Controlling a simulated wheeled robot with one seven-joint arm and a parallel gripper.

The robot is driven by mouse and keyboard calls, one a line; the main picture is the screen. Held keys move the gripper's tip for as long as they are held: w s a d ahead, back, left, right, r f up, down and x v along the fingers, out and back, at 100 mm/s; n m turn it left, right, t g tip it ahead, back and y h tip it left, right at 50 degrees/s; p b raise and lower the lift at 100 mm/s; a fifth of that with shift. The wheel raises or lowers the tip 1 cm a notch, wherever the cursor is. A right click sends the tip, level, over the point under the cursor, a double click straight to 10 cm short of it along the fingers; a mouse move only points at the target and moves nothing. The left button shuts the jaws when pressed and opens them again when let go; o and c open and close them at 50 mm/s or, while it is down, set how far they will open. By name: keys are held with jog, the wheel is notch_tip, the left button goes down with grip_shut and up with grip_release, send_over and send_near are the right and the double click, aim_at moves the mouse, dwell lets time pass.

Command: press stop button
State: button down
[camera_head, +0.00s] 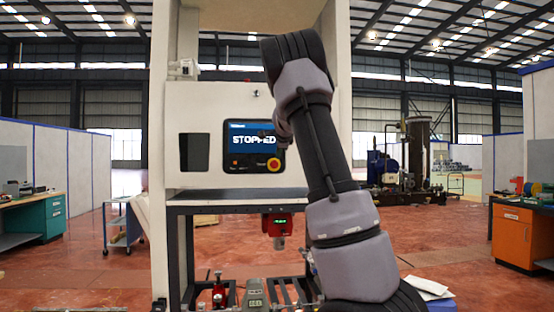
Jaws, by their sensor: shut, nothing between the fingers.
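The dispenser's control panel (240,146) is a dark unit on the white front of the machine. Its blue screen reads "STOPPED", with the right end of the word close to my arm. The stop button (273,164) is a small red round knob on a yellow ring at the panel's lower right. It is in plain sight, just left of my arm. My arm rises from the lower right, bends at the top and reaches away toward the panel. A dark part of it shows by the screen's right edge. My gripper's fingers cannot be made out behind the arm.
A dark recessed window (194,152) is left of the panel. Several tools and a grey meter (254,294) stand lower down. A teal workbench (36,217) is far left.

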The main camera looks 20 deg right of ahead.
jog(key=shift+v, duration=2.5)
jog(key=s+a+f+n+g+y, duration=0.1)
jog(key=s+a+f+n, duration=0.3)
jog(key=s, duration=0.9)
jog(key=s+a+f+n+g+y, duration=0.2)
jog(key=s+a+f+n, duration=0.3)
jog(key=s+a, duration=0.5)
jog(key=s+a+f+n+g+y, duration=0.1)
jog(key=s+a+f+n, duration=0.3)
jog(key=s, duration=1.4)
jog(key=a+n+y, duration=0.1)
jog(key=a+n, duration=0.2)
jog(key=n, duration=0.1)
jog(key=shift+f+g, duration=0.3)
jog(key=shift+f, duration=0.05)
jog(key=shift+d, duration=0.1)
